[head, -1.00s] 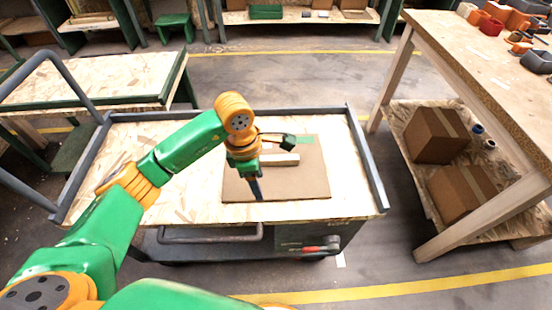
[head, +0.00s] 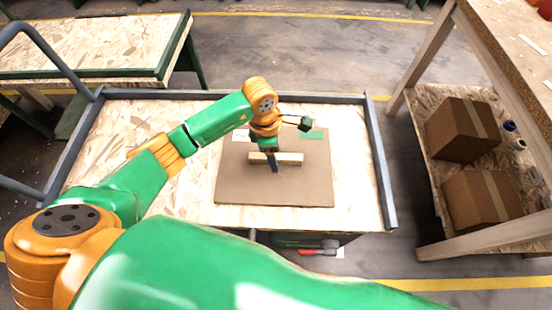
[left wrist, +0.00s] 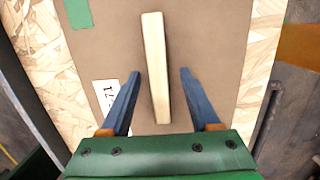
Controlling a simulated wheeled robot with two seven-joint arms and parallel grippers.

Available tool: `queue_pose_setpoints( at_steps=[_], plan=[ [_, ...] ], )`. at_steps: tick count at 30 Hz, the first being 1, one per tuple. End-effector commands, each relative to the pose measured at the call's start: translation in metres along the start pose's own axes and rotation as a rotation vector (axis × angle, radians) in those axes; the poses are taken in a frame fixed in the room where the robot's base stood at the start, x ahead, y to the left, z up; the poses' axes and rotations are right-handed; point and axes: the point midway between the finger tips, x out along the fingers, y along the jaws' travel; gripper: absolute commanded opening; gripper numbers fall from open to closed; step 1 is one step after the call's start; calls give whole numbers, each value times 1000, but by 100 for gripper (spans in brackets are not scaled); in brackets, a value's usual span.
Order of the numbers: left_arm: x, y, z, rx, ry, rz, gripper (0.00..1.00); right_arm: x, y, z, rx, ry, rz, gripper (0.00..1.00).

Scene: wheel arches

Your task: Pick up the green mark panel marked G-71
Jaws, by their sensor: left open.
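The panel (head: 240,188) is a flat brown board lying on the cart top. It has a green patch (head: 313,135) at its far right and a white label (head: 242,135) at its far left. In the left wrist view the label (left wrist: 105,92) is partly covered by a finger and reads about "71". A pale wooden bar (head: 291,158) stands out across the panel's middle. My left gripper (head: 272,166) is open over the bar. In the left wrist view its blue fingers (left wrist: 160,74) stand on either side of the bar (left wrist: 153,45), apart from it. My right gripper is out of view.
The cart (head: 120,135) has a speckled wood top and raised grey rails. A workbench with cardboard boxes (head: 463,128) on its lower shelf stands at the right. Another low table (head: 90,45) stands at the far left. The cart top around the panel is clear.

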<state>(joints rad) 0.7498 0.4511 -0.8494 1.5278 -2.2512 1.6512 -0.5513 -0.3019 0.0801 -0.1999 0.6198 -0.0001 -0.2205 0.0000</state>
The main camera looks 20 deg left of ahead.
Motion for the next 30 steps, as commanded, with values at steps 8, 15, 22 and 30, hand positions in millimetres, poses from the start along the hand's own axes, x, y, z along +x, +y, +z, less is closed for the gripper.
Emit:
queue_pose_setpoints(
  at_steps=[8, 15, 22, 30],
  plan=[
    [5, 0, 0, 0, 1, 1, 57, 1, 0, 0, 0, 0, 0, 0],
    [5, 0, 0, 0, 1, 1, 0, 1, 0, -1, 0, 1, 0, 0],
    [5, 0, 0, 0, 1, 2, 0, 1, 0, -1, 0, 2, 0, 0],
    [5, 0, 0, 0, 0, 2, 0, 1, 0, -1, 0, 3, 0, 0]
  ],
)
